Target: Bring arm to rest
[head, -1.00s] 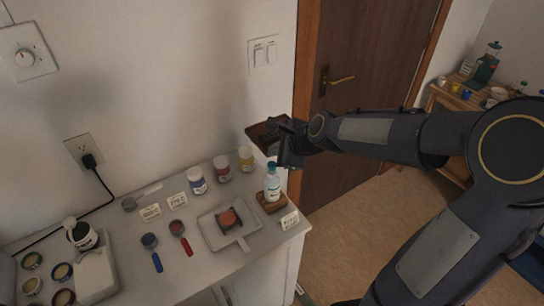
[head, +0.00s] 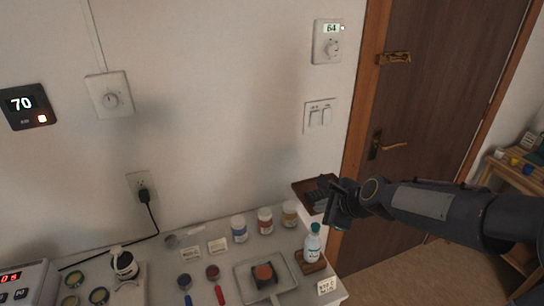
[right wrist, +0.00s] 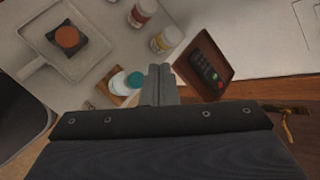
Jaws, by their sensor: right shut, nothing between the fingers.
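My right arm (head: 430,203) comes in from the right in the head view. Its gripper (head: 330,200) hangs at the right end of the counter (head: 215,290), above and beside a bottle with a teal cap (head: 313,243). In the right wrist view the fingers of the right gripper (right wrist: 160,80) are together with nothing between them. The bottle's teal cap (right wrist: 135,80) shows just left of the fingers there. A brown wooden tray with a dark remote (right wrist: 207,68) lies just right of them. My left gripper is in neither view.
The counter holds several jars, such as a red-labelled one (head: 265,221), a square pan with an orange-brown disc (head: 264,272), and scoops with blue and red handles. A light switch (head: 320,115) and thermostats are on the wall. A brown door (head: 440,100) stands at right.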

